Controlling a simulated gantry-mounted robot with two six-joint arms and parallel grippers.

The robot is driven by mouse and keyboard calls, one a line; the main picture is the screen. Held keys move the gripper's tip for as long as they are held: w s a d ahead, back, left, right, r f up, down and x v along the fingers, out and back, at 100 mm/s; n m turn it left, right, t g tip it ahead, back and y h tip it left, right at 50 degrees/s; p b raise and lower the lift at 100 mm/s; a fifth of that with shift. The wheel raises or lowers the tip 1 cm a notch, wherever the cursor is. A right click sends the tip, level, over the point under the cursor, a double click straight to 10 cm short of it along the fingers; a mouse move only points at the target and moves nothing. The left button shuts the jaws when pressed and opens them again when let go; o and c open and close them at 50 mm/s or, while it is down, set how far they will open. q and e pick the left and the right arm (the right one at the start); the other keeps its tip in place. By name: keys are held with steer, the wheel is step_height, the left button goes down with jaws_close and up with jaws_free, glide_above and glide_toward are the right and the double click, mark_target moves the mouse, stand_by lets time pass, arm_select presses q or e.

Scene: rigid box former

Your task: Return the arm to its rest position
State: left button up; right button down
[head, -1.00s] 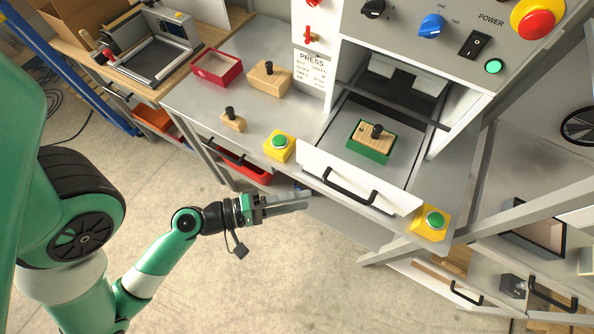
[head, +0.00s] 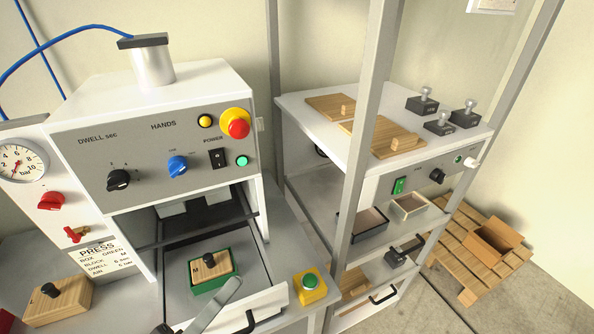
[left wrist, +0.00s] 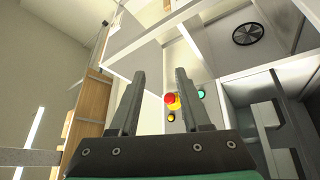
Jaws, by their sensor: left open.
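My left gripper shows at the lower edge of the head view (head: 216,304) as a grey finger in front of the press drawer. In the left wrist view its two fingers (left wrist: 158,76) stand apart with nothing between them. The rest of my left arm is almost wholly out of the head view. My right gripper is in neither view.
The press (head: 150,135) has its drawer (head: 262,300) pulled out, with a green box and wooden block (head: 212,268) in it. A green button on a yellow base (head: 309,287) sits to the right. A rack post (head: 364,150) stands farther right.

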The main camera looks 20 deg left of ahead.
arm_select(q)
steer(key=w+d+r+m+t+h, duration=0.1)
steer(key=d+r+m+h, duration=0.15)
steer(key=r, duration=0.35)
steer(key=w+d+r+m+h, duration=0.1)
steer(key=r+m, duration=0.3)
steer(key=r, duration=0.3)
steer(key=a+r+m+t+y+p, duration=0.1)
steer(key=a+r+t+y+p, duration=0.1)
steer(key=r+p, duration=1.6)
steer(key=s+a+r+m+t+y+p, duration=0.1)
steer(key=r+t+y+p, duration=0.3)
steer(key=r+p, duration=1.3)
step_height(320, 180, up, 19)
steer(key=a+y, duration=0.1)
steer(key=y, duration=0.2)
steer(key=shift+s+a+f+t+p, duration=0.15)
steer(key=shift+s+t+p, duration=0.15)
steer(key=shift+p, duration=0.1)
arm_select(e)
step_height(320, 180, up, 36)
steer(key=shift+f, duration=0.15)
arm_select(q)
steer(key=shift+m+y, duration=0.25)
